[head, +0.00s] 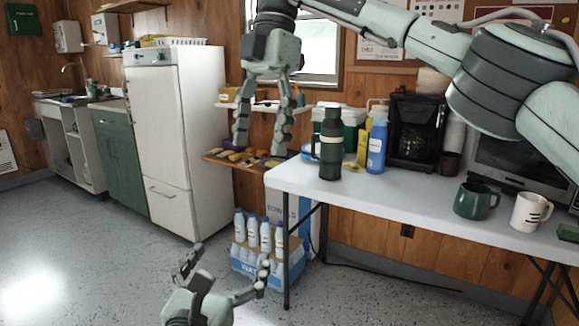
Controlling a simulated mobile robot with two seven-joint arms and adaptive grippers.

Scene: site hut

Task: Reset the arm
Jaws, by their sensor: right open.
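My right arm (437,45) reaches across the top of the head view from the right. Its gripper (262,147) points down with its fingers apart and nothing between them. It shows in front of the wall shelves, left of the table's far end. My left gripper (226,260) is low in the picture, above the floor and in front of the water bottles. Its fingers are spread wide and empty. Most of my left arm is out of the picture.
A white table (410,205) on the right bears a green flask (331,150), a blue bottle (376,148), a coffee maker (414,130), a green mug (474,201), a white mug (529,212) and a microwave (520,165). Bottled water (252,233) stands below. A fridge (170,140) stands left. Floor at lower left is clear.

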